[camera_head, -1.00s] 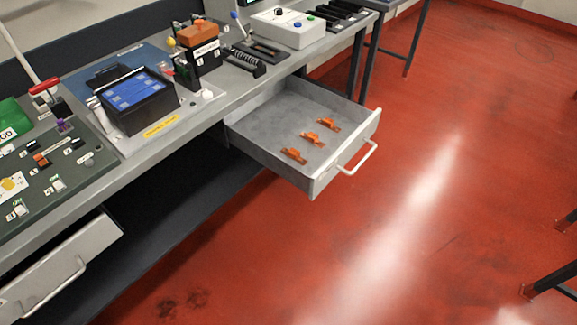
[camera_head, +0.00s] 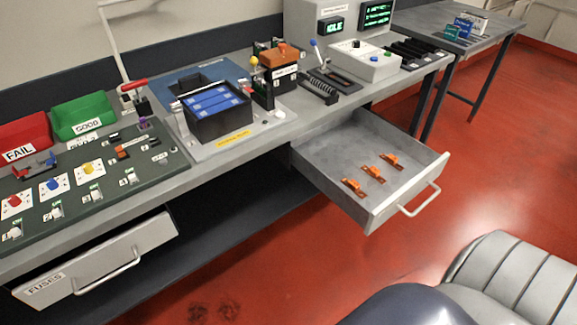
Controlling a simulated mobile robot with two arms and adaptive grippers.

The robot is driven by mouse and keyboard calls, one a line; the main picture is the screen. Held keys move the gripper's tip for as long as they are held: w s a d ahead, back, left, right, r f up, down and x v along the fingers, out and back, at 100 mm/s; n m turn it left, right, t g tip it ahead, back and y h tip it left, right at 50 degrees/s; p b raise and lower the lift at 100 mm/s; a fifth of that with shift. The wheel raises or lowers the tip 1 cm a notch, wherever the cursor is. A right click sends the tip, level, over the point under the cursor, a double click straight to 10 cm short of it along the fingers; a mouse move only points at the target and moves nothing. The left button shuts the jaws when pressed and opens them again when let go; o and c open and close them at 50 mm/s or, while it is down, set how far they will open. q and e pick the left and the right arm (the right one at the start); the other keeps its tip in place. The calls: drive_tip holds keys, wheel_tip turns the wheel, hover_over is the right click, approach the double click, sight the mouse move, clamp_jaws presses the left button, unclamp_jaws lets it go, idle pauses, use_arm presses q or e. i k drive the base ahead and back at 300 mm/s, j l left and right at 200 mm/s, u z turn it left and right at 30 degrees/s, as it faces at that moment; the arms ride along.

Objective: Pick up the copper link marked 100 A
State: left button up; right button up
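Three orange-copper links lie in a row on the floor of the open grey drawer (camera_head: 385,212). They are the near link (camera_head: 353,187), the middle link (camera_head: 374,173) and the far link (camera_head: 391,161). Their markings are too small to read, so I cannot tell which one is 100 A. Neither of my grippers is in view. Parts of my own body fill the bottom right corner, well in front of the drawer.
The bench carries a black box with blue cells (camera_head: 212,106), a green bin (camera_head: 83,117), a red FAIL bin (camera_head: 22,138) and a white control box (camera_head: 357,62). A FUSES drawer (camera_head: 100,262) is partly open at left. Red floor lies before the open drawer.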

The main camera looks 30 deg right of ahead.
sight(353, 185)
drive_tip(key=l+u, duration=0.3)
drive_tip(key=u, duration=0.15)
drive_tip(key=l+u, duration=0.3)
drive_tip(key=u, duration=0.15)
drive_tip(key=k+l+u, duration=0.15)
drive_tip(key=l+u, duration=0.25)
drive_tip(key=k+l, duration=0.15)
drive_tip(key=l, duration=0.2)
drive_tip(key=k+l, duration=0.15)
drive_tip(key=l, duration=0.2)
drive_tip(key=k+l, duration=0.15)
drive_tip(key=l, duration=0.15)
drive_tip(key=k+l, duration=0.15)
drive_tip(key=l, duration=0.2)
drive_tip(key=k+l, duration=0.15)
drive_tip(key=l, duration=0.2)
drive_tip(key=k+l, duration=0.15)
drive_tip(key=l, duration=0.2)
